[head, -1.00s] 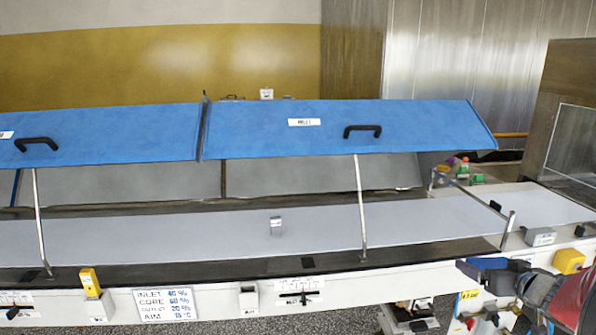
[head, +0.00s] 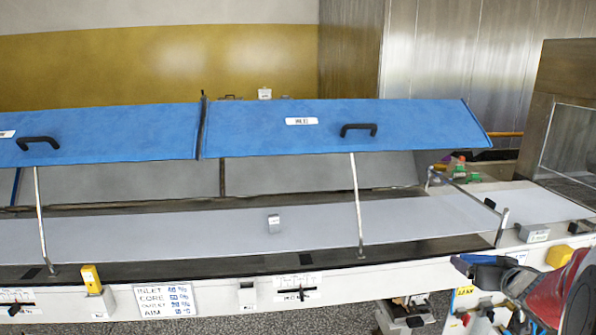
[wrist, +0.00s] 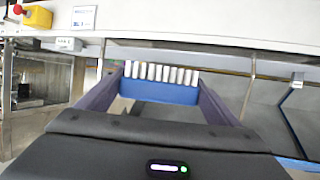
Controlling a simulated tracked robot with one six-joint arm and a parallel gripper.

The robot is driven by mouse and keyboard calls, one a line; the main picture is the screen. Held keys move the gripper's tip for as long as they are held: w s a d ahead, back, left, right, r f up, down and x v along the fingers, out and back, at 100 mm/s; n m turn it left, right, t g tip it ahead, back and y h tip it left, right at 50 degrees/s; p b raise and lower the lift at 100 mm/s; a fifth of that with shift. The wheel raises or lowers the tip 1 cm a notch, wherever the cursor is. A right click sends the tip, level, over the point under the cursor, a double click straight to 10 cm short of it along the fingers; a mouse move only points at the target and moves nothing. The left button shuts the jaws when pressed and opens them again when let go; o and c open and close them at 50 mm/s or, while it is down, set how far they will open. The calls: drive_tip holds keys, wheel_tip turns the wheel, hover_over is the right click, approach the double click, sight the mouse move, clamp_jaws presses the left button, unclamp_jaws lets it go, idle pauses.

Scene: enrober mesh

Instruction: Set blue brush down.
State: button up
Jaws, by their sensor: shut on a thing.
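The blue brush (wrist: 160,92) shows in the wrist view as a blue block with a row of white bristles pointing away from my gripper. My gripper (wrist: 158,84) is shut on it, with one finger at each side of the block. In the head view my gripper (head: 482,262) is at the lower right, in front of the machine's white side rail.
A long machine with a pale grey belt (head: 180,235) runs across, under raised blue lids (head: 340,128). A yellow box (head: 562,256) and a grey box (head: 533,233) sit on the rail at right. Small coloured items (head: 460,172) stand at the far right end.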

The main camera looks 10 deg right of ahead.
drive_tip(key=w+a+f+n+y, duration=0.1)
drive_tip(key=w+a+f, duration=0.1)
drive_tip(key=a, duration=1)
drive_tip(key=w+a+f+n+y, duration=0.1)
drive_tip(key=a+f, duration=0.3)
drive_tip(key=a, duration=0.8)
drive_tip(key=w+a+f+n+y, duration=0.1)
drive_tip(key=w+a+f, duration=0.2)
drive_tip(key=a, duration=1)
drive_tip(key=shift+w+f+t, duration=0.3)
drive_tip(key=shift+f, duration=0.25)
drive_tip(key=shift+a, duration=0.1)
drive_tip(key=s+f, duration=0.5)
drive_tip(key=f, duration=0.1)
drive_tip(key=shift+f, duration=0.15)
drive_tip(key=shift+a, duration=0.1)
